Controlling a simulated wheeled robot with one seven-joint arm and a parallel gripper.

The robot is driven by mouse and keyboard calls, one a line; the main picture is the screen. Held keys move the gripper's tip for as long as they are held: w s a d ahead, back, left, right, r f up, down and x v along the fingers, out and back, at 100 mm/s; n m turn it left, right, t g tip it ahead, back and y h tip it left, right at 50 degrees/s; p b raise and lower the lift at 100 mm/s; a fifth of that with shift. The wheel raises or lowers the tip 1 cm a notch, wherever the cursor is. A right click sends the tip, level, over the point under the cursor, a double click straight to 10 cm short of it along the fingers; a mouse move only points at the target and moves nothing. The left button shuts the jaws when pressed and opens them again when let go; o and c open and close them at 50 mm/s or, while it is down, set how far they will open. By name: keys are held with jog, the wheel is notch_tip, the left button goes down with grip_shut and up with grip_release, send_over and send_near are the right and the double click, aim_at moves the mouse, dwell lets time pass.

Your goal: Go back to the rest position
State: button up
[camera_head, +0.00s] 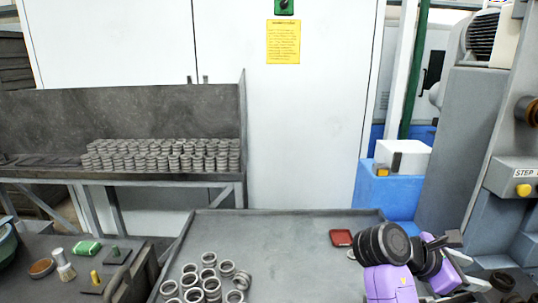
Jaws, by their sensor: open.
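My gripper (455,240) shows at the lower right, at the end of my purple and black arm. It is above the right end of the grey tray table (300,255) and holds nothing that I can see. Its fingers are small and partly hidden by the wrist. Several loose metal rings (208,280) lie on the left part of the tray table, well apart from my gripper. A small red block or dish (341,238) lies left of my arm.
A rack (120,178) with many stacked rings stands at the back left. A side bench (40,250) holds a green block (87,247) and brushes. The grinder (460,140) stands close on the right. The middle of the tray table is clear.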

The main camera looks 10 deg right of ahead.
jog(key=w+a+m+t, duration=0.2)
jog(key=w+m+t, duration=0.1)
jog(key=w+t, duration=0.65)
jog(key=s+a+f+m+t+y, duration=0.1)
jog(key=a+f+t+y, duration=0.25)
jog(key=a, duration=0.35)
jog(key=s+a+f+m+t+y, duration=0.2)
jog(key=a+f+t+y, duration=0.15)
jog(key=a, duration=0.45)
jog(key=s+a+m+t+y, duration=0.25)
jog(key=s+a, duration=0.25)
jog(key=s, duration=0.3)
jog(key=s+a+m+t+y, duration=0.1)
jog(key=s+a+m+y, duration=0.15)
jog(key=s+a, duration=0.5)
jog(key=s+f+m+g+y, duration=0.1)
jog(key=s+f+m+g, duration=0.2)
jog(key=s, duration=1.6)
jog(key=shift+s+a, duration=0.4)
